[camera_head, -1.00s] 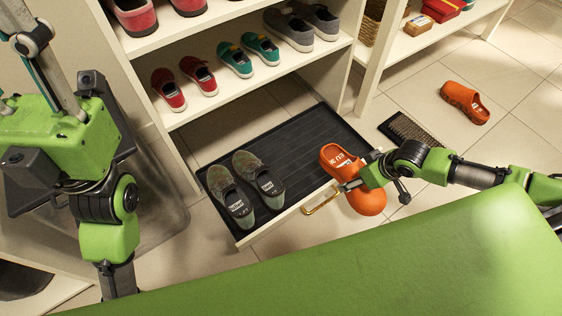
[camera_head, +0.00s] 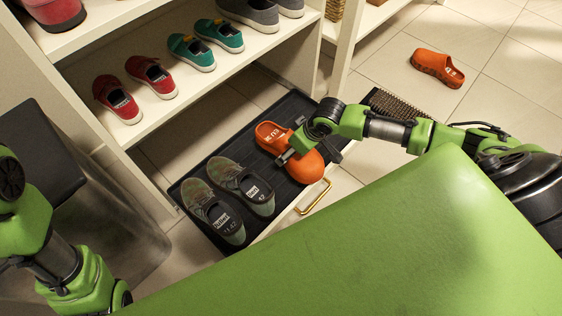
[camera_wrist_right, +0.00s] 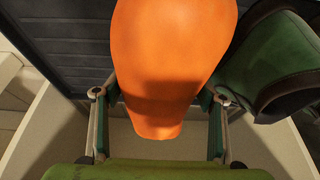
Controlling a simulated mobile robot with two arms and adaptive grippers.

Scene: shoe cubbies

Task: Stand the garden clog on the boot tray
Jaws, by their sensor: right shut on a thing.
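The orange garden clog (camera_head: 300,163) is over the right part of the black boot tray (camera_head: 293,108), toe toward me. In the right wrist view the clog (camera_wrist_right: 170,60) fills the middle, between the two fingers. My right gripper (camera_head: 306,150) is shut on the clog; in the wrist view its fingers (camera_wrist_right: 160,118) are on either side of it. I cannot tell whether the sole touches the tray. A second orange clog (camera_head: 437,67) lies on the floor at the upper right. My left arm shows at the left edge, but its gripper is out of view.
Green-grey shoes (camera_head: 240,187) stand on the tray just left of the clog. A brass handle (camera_head: 313,197) is at the tray's front edge. The shelf above holds red shoes (camera_head: 133,86) and teal shoes (camera_head: 206,43). A dark mat (camera_head: 400,107) lies behind my right arm.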

